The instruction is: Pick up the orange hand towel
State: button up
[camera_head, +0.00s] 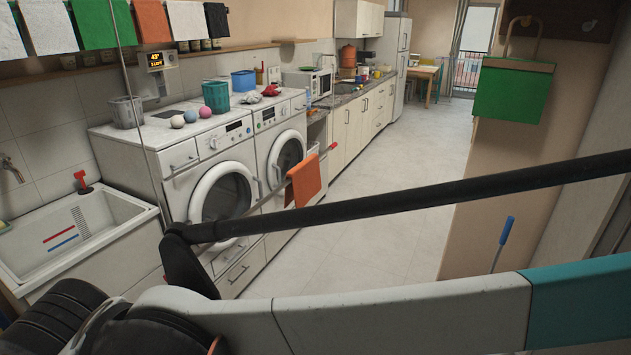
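An orange hand towel (304,181) hangs folded over a thin rod (264,200) with a reddish tip, in front of the right washing machine. Another orange cloth (152,21) hangs at the top left in a row of white, green and black cloths. I cannot tell from this view which one is the task's towel. My arm crosses the lower part of the view. My gripper cannot be made out, and nothing is seen touching either orange cloth.
Two washing machines (222,190) stand along the left wall, with baskets and coloured balls on top. A white sink (92,232) is at far left. A kitchen counter (352,92) runs back. The tiled floor (400,200) is clear. A green hanging bag (513,93) is at right.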

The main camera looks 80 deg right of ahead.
aim_at(306, 177)
jog(key=z, duration=2.6)
